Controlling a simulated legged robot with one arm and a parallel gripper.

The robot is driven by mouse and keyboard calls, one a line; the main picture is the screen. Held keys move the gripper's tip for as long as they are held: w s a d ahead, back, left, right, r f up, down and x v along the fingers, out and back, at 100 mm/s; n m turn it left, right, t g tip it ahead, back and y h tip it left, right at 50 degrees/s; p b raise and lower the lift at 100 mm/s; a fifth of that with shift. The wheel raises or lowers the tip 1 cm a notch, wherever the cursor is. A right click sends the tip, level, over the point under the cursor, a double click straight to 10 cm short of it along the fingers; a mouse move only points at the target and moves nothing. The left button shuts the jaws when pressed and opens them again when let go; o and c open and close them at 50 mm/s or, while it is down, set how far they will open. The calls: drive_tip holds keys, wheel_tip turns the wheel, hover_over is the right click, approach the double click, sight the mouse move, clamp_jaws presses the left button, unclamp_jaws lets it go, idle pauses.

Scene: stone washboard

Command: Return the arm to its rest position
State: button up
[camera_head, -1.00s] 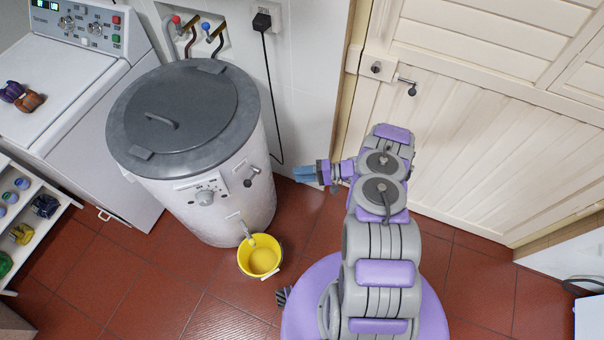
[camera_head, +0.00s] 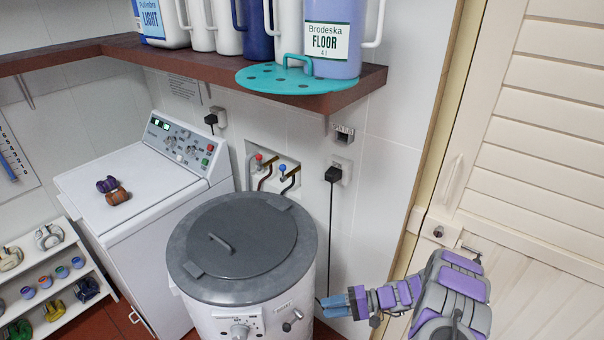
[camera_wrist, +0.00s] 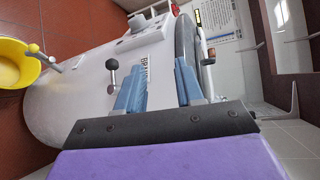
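My arm (camera_head: 450,292) shows at the lower right of the head view, bent, in front of the cream slatted door. My gripper (camera_head: 340,305) points left, just right of the white drum washer (camera_head: 250,318) with its grey lid. In the wrist view, the two blue fingers of my gripper (camera_wrist: 158,78) stand apart with nothing held between them. Behind them are the washer's white side and a black-knobbed lever (camera_wrist: 112,75). I cannot tell how far the fingertips are from the washer. My base is out of view.
A yellow bucket (camera_wrist: 18,68) is by the washer's tap in the wrist view. The door (camera_head: 525,215) is close behind my arm. A black cord (camera_head: 331,235) hangs from a wall socket. A brown shelf (camera_head: 350,88) with large bottles is above. A white washing machine (camera_head: 140,190) stands left.

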drive_tip(key=s+a+r+n+g+h, duration=0.25)
drive_tip(key=s+r, duration=0.45)
drive_tip(key=r, duration=0.4)
drive_tip(key=s+a+r+n+g+h, duration=0.1)
drive_tip(key=s+a+r+g+h, duration=0.25)
drive_tip(key=s+r, duration=0.55)
drive_tip(key=s+d+r+t+h, duration=0.2)
drive_tip(key=s+d+r+h, duration=0.2)
drive_tip(key=s, duration=0.6)
drive_tip(key=s+d+r+m+t+h, duration=0.1)
drive_tip(key=s+d+r+h, duration=0.4)
drive_tip(key=s, duration=0.5)
drive_tip(key=shift+d+r+t, duration=0.2)
drive_tip(key=shift+d+t, duration=0.5)
drive_tip(key=shift+d, duration=0.25)
drive_tip(key=shift+o, duration=0.3)
drive_tip(key=shift+m, duration=0.25)
